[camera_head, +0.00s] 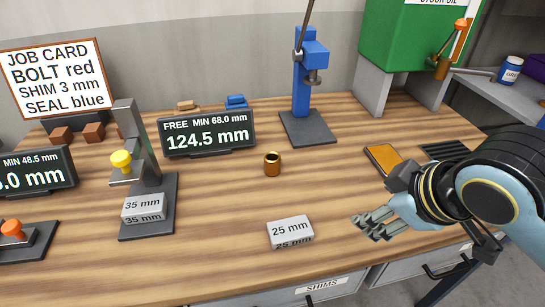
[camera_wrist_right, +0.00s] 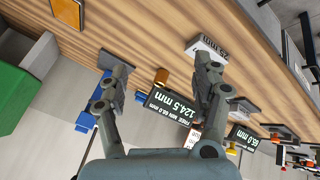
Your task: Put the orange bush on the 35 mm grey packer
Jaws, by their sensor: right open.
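The orange bush (camera_head: 272,164) is a short ring standing upright on the bench, right of centre. It also shows in the right wrist view (camera_wrist_right: 161,76), between the fingers but farther off. The 35 mm grey packer (camera_head: 144,208) lies on the dark base of a stand with a yellow knob, left of the bush. My right gripper (camera_head: 373,224) is open and empty, to the right of and nearer than the bush, apart from it. Its spread fingers show in the right wrist view (camera_wrist_right: 161,68). My left gripper is not in view.
A display (camera_head: 208,134) reading 124.5 mm and a blue press (camera_head: 304,85) stand behind. An orange-topped tray (camera_head: 383,158) lies at the right. Bare bench surrounds the bush.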

